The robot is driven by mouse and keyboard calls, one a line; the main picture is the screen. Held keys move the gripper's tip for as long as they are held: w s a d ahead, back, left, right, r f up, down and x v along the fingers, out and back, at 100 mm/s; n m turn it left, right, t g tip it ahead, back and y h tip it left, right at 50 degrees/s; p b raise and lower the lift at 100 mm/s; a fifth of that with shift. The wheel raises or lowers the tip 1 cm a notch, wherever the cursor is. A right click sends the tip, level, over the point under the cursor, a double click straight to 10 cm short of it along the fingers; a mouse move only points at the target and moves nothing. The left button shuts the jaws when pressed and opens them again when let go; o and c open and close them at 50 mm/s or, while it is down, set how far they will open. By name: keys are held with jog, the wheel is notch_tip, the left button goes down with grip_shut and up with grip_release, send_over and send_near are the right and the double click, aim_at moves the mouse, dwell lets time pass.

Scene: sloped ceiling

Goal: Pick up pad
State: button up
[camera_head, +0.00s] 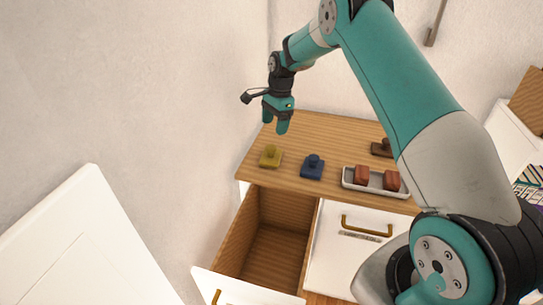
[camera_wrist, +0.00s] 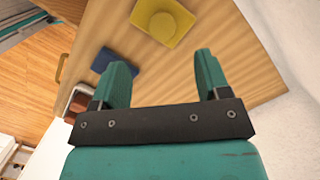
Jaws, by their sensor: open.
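A yellow pad with a round knob on top (camera_head: 270,157) lies on the wooden counter (camera_head: 325,131) at its left end. It also shows at the top of the wrist view (camera_wrist: 163,20), beyond my fingertips. A blue pad with a knob (camera_head: 312,168) lies to its right. In the wrist view the blue pad (camera_wrist: 104,60) is partly hidden by my left finger. A dark brown pad (camera_head: 381,148) sits farther right, partly hidden by my arm. My gripper (camera_head: 275,123) hangs above the back left of the counter, open and empty, fingers apart in the wrist view (camera_wrist: 161,60).
A pale tray (camera_head: 377,190) holding reddish-brown blocks (camera_head: 391,181) stands on the counter's right. Below, a drawer (camera_head: 272,235) is pulled out, and beside it is a shut white drawer front with a brass handle (camera_head: 367,228). A wall rises close behind.

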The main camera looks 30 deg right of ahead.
aim_at(271, 147)
jog(key=f, duration=0.3)
jog(key=f+p, duration=0.1)
jog(key=f, duration=0.2)
jog(key=a+f, duration=0.1)
jog(key=f, duration=0.2)
jog(key=shift+a+f, duration=0.1)
jog(key=shift+f, duration=0.3)
jog(key=c, duration=1)
